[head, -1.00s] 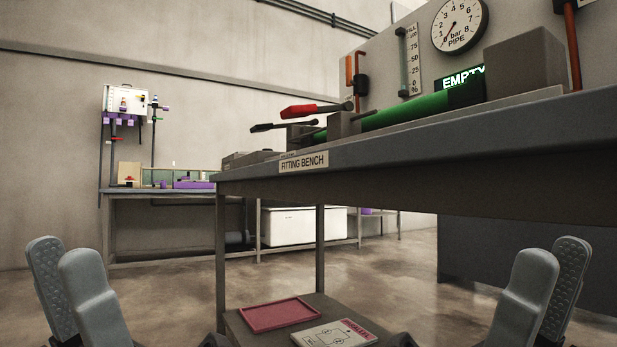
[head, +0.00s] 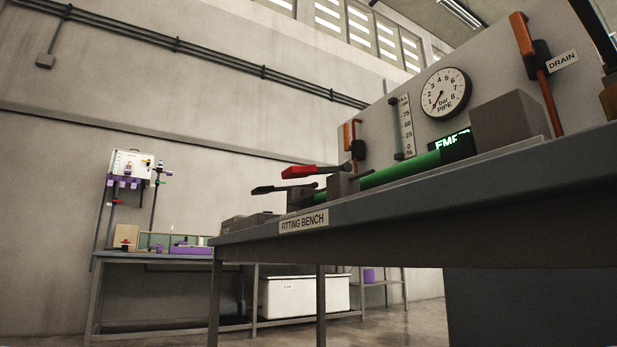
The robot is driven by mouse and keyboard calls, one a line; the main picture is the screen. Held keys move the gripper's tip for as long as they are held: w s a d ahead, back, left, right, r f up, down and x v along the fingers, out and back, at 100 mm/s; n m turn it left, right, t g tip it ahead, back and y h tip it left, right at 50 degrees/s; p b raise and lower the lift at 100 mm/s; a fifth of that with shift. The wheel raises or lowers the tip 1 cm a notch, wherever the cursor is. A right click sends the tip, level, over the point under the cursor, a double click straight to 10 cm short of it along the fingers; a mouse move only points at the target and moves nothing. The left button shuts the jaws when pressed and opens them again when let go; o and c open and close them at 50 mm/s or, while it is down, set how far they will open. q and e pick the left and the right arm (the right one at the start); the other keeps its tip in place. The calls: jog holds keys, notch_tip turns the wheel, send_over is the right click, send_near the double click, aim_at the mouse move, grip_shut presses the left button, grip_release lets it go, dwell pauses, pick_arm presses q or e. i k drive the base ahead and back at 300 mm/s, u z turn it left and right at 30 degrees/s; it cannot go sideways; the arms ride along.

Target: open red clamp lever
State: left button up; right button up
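The red clamp lever (head: 300,172) lies nearly level above the fitting bench (head: 420,191), its handle pointing left from a grey clamp block (head: 342,186). A black lever (head: 272,189) sticks out to the left just below it. A green pipe (head: 400,169) runs from the clamp blocks to a larger grey block (head: 508,122) on the right. Neither of my grippers shows in the head view now.
A pressure gauge (head: 445,92), a fill scale (head: 405,127) and an orange drain lever (head: 521,34) are on the panel behind the bench. A second table (head: 150,258) and a white bin (head: 305,295) stand farther back left. Floor shows beneath the bench.

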aim_at(296, 172)
jog(key=k, duration=1)
